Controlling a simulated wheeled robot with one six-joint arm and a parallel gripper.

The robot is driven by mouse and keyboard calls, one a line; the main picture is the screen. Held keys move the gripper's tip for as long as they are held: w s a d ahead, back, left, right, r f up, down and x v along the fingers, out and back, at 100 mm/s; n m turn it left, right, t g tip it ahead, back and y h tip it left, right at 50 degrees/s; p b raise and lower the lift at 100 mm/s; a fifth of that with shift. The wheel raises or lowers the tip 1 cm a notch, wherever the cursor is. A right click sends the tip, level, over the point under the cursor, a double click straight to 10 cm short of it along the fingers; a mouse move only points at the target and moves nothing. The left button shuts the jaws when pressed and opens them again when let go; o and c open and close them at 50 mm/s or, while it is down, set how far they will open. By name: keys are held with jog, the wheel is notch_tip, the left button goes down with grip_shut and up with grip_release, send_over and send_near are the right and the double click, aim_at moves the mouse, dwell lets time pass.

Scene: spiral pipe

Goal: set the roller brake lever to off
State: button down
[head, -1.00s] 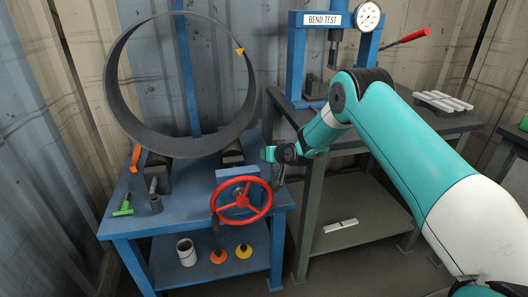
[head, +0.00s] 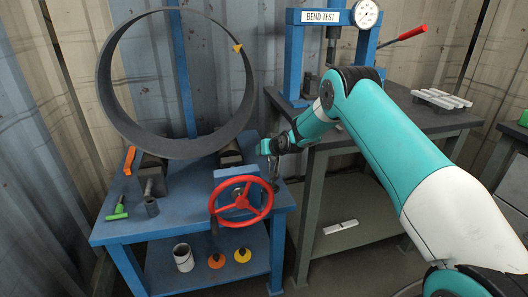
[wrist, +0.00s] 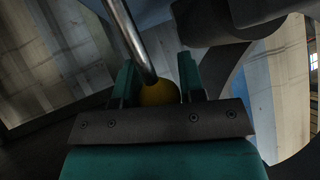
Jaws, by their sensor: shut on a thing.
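In the wrist view, my gripper (wrist: 157,75) is shut on the yellow ball knob (wrist: 158,93) of a lever. The lever's metal rod (wrist: 132,38) runs from the knob up and to the left between the fingers. In the head view, my gripper (head: 266,149) is at the right edge of the blue bench, right of the large grey ring. A thin metal lever (head: 273,168) shows just below it, beside the red handwheel; its knob is hidden there. I cannot read any off or on marking.
The red handwheel (head: 240,203) stands close to the left of my gripper. The grey pipe ring (head: 103,75) rises above the blue bench (head: 185,200). An orange lever (head: 129,160) and a green handle (head: 117,213) are at the left. The bend test press (head: 293,60) stands behind my arm.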

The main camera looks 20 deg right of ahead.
jog(key=shift+s+f, duration=0.1)
jog(key=shift+f, duration=0.15)
jog(key=c, duration=0.7)
grip_release()
jog(key=shift+c, duration=0.2)
jog(key=shift+r, duration=0.15)
jog(key=shift+s+r, duration=0.15)
jog(key=v, duration=1.7)
